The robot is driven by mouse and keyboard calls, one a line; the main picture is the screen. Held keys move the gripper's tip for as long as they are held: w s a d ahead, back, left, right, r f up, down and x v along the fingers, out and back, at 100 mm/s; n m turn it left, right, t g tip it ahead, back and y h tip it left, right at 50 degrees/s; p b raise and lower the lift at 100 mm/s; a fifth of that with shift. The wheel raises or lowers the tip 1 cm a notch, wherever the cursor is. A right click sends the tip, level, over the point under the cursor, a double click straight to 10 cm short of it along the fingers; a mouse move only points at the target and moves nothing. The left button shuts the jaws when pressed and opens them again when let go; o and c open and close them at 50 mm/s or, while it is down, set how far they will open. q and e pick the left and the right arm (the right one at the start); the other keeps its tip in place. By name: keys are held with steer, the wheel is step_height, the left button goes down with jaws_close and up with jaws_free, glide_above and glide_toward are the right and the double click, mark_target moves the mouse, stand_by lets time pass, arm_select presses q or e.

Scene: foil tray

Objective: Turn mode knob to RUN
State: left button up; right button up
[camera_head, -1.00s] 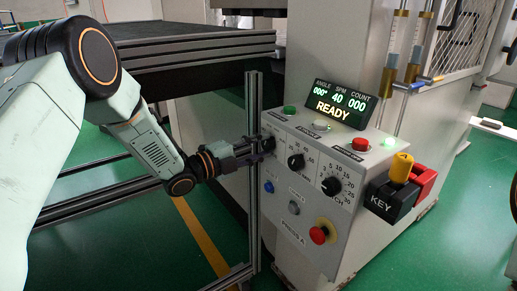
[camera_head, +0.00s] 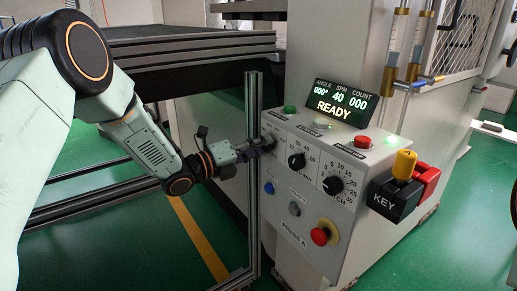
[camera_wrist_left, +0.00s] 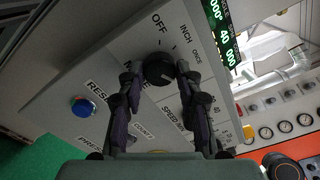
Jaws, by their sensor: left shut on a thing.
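The mode knob (camera_wrist_left: 159,68) is black and round, on the grey control panel (camera_head: 283,232) of the press. In the left wrist view it sits between the fingertips of my left gripper (camera_wrist_left: 154,76), which is shut on it. OFF and INCH labels are printed beside the knob, with ONCE further along; I cannot read a RUN label. In the head view my left gripper (camera_head: 262,147) reaches the panel's upper left and hides most of the knob. The knob's pointer direction is unclear. My right gripper is not in view.
Two more black knobs, the speed knob (camera_head: 296,160) and a larger dial (camera_head: 333,185), are to the right. A red emergency button (camera_head: 321,235) is below. The display (camera_head: 340,103) reads READY. A metal post (camera_head: 253,190) stands close beside my left gripper.

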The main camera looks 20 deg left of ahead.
arm_select(q)
steer(key=shift+w+r, duration=0.1)
steer(key=shift+r, duration=0.1)
stand_by(0.3)
steer(key=o, duration=1.2)
steer(key=shift+f, duration=0.15)
steer(key=shift+c, duration=0.2)
steer(key=v, duration=1.2)
